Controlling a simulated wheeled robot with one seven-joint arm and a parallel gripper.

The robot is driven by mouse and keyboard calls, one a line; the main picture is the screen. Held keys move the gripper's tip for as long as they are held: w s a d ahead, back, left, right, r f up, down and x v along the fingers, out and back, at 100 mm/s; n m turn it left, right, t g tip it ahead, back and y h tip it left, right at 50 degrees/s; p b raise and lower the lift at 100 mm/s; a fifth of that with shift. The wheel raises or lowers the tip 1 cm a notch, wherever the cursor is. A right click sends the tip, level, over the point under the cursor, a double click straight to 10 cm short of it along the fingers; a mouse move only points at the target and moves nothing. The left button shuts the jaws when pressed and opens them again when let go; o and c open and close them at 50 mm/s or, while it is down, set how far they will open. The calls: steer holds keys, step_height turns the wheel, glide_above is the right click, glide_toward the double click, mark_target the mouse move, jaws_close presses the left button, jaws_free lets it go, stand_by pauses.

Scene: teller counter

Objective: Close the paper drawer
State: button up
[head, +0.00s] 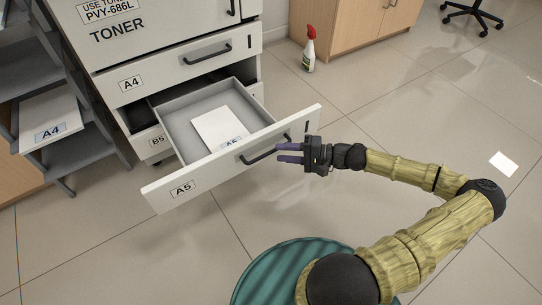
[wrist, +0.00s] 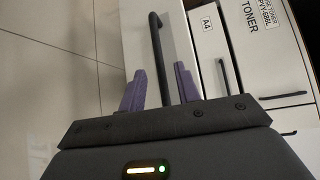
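The paper drawer (head: 215,165), labelled A5, is pulled well out of the white cabinet in the head view. A white paper stack (head: 218,127) lies inside it. Its dark bar handle (head: 265,152) runs across the right half of the front panel. My gripper (head: 279,153) is at the right end of this handle, its two purple fingers apart. In the wrist view the fingers (wrist: 160,90) are open and the handle (wrist: 157,45) lies ahead, between and beyond the fingertips. I cannot tell whether a finger touches the handle.
Above, a shut A4 drawer (head: 183,72) and a toner door (head: 160,25) close the cabinet. A grey shelf rack (head: 70,160) stands at the left. A spray bottle (head: 309,50) stands by a wooden cabinet (head: 350,22). A white sheet (head: 503,164) lies on the floor at right.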

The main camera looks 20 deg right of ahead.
mark_target(271, 151)
steer(key=b+x, duration=0.1)
steer(key=x, duration=0.3)
steer(key=shift+w+a+f+b, duration=0.15)
steer(key=shift+w+a+b, duration=0.1)
steer(key=shift+b, duration=0.15)
steer(key=shift+a, duration=0.1)
steer(key=shift+s, duration=0.1)
jaws_close()
